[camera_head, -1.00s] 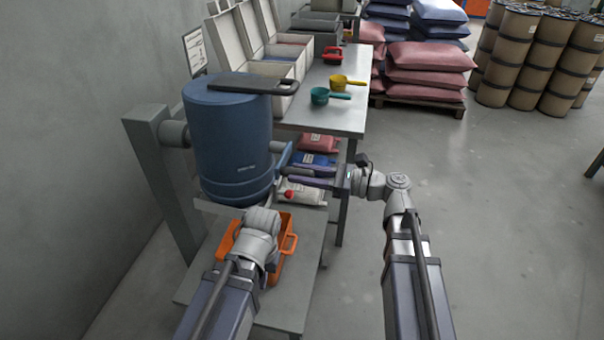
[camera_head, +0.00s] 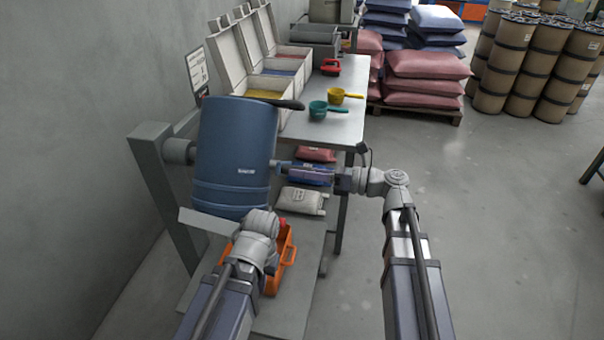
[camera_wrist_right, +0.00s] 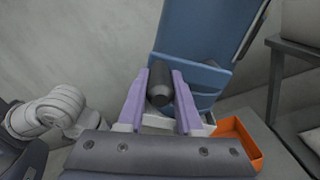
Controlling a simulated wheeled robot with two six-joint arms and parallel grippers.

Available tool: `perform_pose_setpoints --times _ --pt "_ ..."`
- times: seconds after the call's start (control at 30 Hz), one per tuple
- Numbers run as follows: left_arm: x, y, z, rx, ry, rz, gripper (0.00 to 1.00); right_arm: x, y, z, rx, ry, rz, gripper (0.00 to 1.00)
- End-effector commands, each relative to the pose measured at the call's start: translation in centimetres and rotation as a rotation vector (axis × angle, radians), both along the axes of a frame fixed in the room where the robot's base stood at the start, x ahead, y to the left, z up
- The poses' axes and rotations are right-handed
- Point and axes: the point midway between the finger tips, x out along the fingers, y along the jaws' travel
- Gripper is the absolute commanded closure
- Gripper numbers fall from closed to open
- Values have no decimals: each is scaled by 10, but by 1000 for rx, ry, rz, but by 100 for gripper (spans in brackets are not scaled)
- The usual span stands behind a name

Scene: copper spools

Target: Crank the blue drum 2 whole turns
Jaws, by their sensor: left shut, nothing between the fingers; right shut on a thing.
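The blue drum (camera_head: 232,165) hangs on a grey post frame (camera_head: 160,190) at the left, its top tipped away from me. It also shows in the right wrist view (camera_wrist_right: 195,60). My right gripper (camera_head: 305,171) is at the drum's right side. In the right wrist view its purple fingers (camera_wrist_right: 160,97) are shut on the dark crank grip (camera_wrist_right: 160,88). My left gripper (camera_head: 262,225) is in front of the drum's lower part, over the orange bin (camera_head: 285,255). It is shut and empty; its fingers are mostly hidden behind its wrist.
A bench (camera_head: 345,125) behind the drum bears open boxes, a teal scoop (camera_head: 318,109) and a yellow scoop (camera_head: 337,96). Small bags lie below it. Stacked sacks (camera_head: 420,85) and brown drums (camera_head: 530,60) stand farther back.

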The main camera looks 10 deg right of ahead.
Motion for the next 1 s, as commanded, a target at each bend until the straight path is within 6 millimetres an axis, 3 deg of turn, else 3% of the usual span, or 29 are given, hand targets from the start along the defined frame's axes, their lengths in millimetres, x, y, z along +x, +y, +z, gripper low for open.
perform_pose_setpoints --times 0.63,0.67,0.9,1.0 --pt "0 0 4 0 0 0 100 3 -1 3 14 48 -1 100" --pt "0 0 4 0 0 0 100 3 -1 3 13 47 -1 62" --pt "0 0 4 0 0 0 100 3 -1 4 14 47 0 36" --pt "0 0 4 0 0 0 100 3 -1 4 14 47 0 36"
